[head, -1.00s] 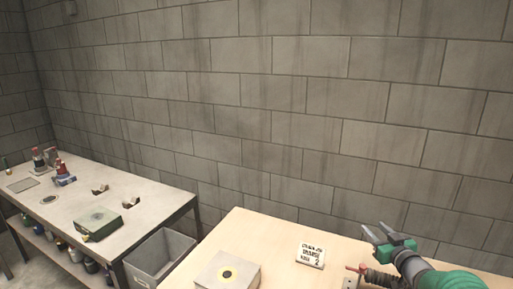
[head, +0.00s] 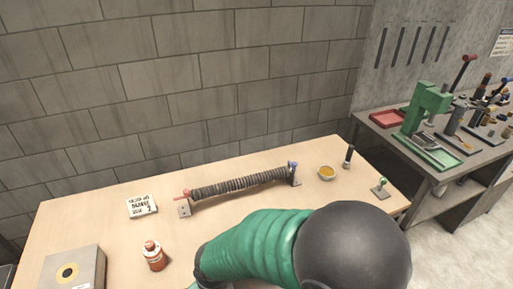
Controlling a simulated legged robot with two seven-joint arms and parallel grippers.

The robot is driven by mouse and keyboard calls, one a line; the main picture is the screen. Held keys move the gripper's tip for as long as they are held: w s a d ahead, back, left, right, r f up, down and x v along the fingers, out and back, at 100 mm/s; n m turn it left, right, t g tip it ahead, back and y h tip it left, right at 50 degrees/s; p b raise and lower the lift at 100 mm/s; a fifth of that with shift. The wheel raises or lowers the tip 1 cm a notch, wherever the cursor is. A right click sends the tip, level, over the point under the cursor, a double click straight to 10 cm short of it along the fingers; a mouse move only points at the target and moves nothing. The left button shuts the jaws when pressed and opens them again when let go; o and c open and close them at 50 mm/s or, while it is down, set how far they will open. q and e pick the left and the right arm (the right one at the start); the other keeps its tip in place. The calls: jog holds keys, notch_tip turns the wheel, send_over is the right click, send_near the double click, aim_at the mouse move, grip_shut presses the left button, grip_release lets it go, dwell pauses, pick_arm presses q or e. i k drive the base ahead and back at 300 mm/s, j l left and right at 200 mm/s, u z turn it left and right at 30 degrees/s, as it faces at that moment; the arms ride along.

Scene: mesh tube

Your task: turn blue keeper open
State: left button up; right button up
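A dark ribbed mesh tube (head: 240,184) lies across the wooden table, held between two end stands. The blue keeper (head: 292,166) is on the stand at its right end, and its exact turn is too small to tell. The red keeper (head: 183,194) is on the stand at the left end. One of my arms, with a green sleeve and a black joint, crosses the foreground in front of the tube. Its gripper is out of view, and so is my other gripper.
The table (head: 105,215) also holds a white sign (head: 142,206), a brown bottle (head: 154,255), a grey box (head: 73,270), a yellow-filled dish (head: 326,172), a dark upright cylinder (head: 348,157) and a green-knobbed piece (head: 381,187). A tool bench (head: 390,124) stands at the right.

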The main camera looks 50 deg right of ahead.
aim_at(293, 165)
jog(key=z, duration=1.9)
jog(key=i+j+u, duration=0.1)
jog(key=i+u, duration=0.15)
jog(key=u, duration=0.15)
jog(key=i+u, duration=0.5)
jog(key=u, duration=0.25)
jog(key=l, duration=0.05)
